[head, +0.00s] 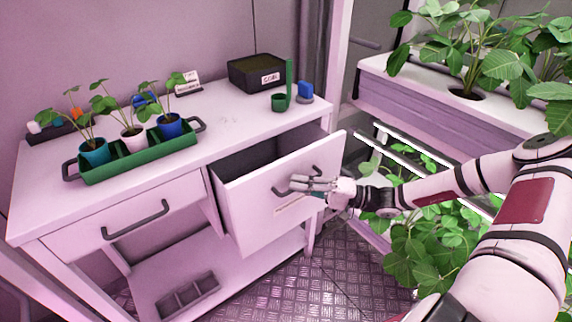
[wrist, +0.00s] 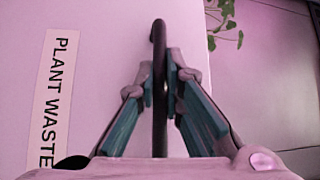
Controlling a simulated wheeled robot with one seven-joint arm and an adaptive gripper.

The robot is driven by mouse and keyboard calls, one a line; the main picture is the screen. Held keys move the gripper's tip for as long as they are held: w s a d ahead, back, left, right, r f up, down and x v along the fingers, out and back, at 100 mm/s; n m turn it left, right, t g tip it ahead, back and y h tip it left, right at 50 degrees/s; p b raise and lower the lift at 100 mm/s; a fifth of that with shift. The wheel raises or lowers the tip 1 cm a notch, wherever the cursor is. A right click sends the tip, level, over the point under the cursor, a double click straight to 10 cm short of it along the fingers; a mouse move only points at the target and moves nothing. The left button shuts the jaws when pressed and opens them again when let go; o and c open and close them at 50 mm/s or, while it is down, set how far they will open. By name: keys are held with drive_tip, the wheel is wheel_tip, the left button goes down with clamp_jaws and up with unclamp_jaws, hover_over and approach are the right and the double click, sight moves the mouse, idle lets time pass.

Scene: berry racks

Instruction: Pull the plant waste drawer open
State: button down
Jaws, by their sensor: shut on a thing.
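The plant waste drawer (head: 255,205) is the right-hand drawer of the white bench, and it stands open, pulled well out from the bench. Its front carries a label reading PLANT WASTE (wrist: 55,100), seen sideways in the wrist view. My gripper (head: 297,185) is at the drawer front, shut on the dark bar handle (wrist: 159,90). In the wrist view the handle runs between the two fingers. The middle of the handle is hidden by the fingers in the head view. The inside of the drawer looks dark, and I cannot tell what it holds.
A left drawer (head: 90,228) is shut. On the bench top (head: 225,125) are a green tray (head: 95,177) with potted plants, a black box (head: 256,72), a green scoop (head: 280,101) and a blue item (head: 305,91). Leafy plant racks (head: 440,85) stand close on the right.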

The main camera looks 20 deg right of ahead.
drive_tip(key=s+d+p, duration=0.3)
drive_tip(key=s+p, duration=0.1)
drive_tip(key=s, duration=0.6)
drive_tip(key=shift+s+d, duration=0.2)
drive_tip(key=shift+d, duration=0.05)
drive_tip(key=shift+f, duration=0.1)
drive_tip(key=c, duration=1.7)
unclamp_jaws()
drive_tip(key=v, duration=1.2)
